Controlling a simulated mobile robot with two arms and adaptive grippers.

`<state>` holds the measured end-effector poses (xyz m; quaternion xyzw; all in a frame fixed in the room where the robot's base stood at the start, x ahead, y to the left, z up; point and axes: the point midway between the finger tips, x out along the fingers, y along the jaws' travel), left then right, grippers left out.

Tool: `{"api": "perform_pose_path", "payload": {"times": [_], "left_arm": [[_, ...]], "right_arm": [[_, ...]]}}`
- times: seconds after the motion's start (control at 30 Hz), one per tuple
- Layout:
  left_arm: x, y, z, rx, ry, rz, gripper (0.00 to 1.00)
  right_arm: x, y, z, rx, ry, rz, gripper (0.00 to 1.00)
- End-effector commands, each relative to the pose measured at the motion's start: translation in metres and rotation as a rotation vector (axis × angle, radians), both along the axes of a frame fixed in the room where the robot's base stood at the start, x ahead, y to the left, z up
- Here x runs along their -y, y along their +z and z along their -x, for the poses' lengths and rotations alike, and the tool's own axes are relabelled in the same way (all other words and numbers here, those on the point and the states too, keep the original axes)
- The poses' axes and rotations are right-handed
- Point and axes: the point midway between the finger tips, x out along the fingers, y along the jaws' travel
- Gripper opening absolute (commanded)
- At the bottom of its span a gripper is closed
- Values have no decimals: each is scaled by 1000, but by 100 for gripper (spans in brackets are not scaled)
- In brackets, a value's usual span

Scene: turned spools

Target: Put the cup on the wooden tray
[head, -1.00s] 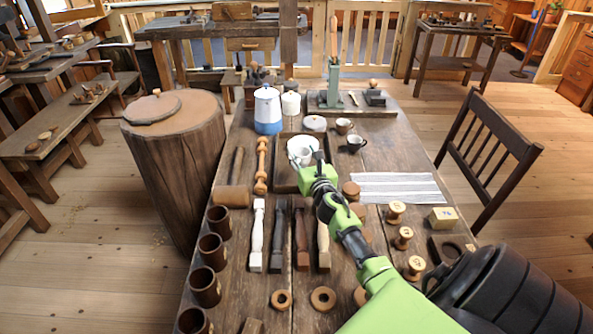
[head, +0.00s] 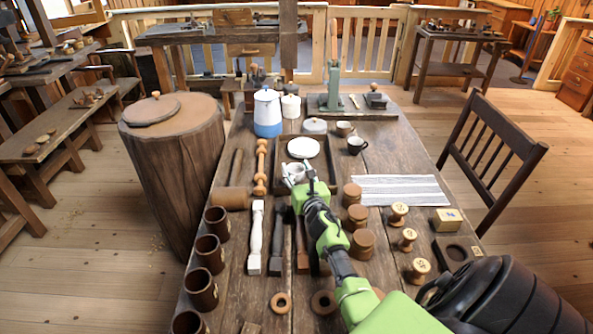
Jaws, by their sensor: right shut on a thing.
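A white cup (head: 294,171) is in the jaws of my right gripper (head: 298,179). The gripper is shut on it and hides part of its near side. The cup is over the near-left part of the dark wooden tray (head: 331,162) in the middle of the table. I cannot tell whether its base touches the tray floor. A round white dish (head: 303,147) lies in the far part of the tray, beyond the cup. My left gripper is not in view.
Left of the tray are a turned spindle (head: 261,165) and a mallet (head: 232,197). A white and blue pot (head: 267,112) stands behind it. A black cup (head: 357,145) and wooden jars (head: 357,217) stand right. Brown cups (head: 210,253) line the left edge.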

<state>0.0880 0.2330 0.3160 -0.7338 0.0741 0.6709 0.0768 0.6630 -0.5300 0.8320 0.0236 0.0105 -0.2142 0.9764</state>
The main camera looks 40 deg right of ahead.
Motion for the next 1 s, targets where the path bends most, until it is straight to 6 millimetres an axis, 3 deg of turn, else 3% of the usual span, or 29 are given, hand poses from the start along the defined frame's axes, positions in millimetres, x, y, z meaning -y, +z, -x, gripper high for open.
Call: {"api": "perform_pose_path", "payload": {"times": [0.37, 0.4, 0.47, 0.8, 1.0], "left_arm": [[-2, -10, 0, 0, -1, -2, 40], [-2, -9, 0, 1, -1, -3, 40], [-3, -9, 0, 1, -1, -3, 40], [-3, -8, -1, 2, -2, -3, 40], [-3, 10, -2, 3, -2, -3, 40]], "right_arm": [[0, -8, 0, -1, -1, 0, 19], [0, -9, 0, -2, -1, 0, 44], [0, -9, 0, -3, -1, 0, 58], [-1, -10, 1, -5, 0, -3, 58], [-1, 7, 0, -3, 0, -3, 58]]}}
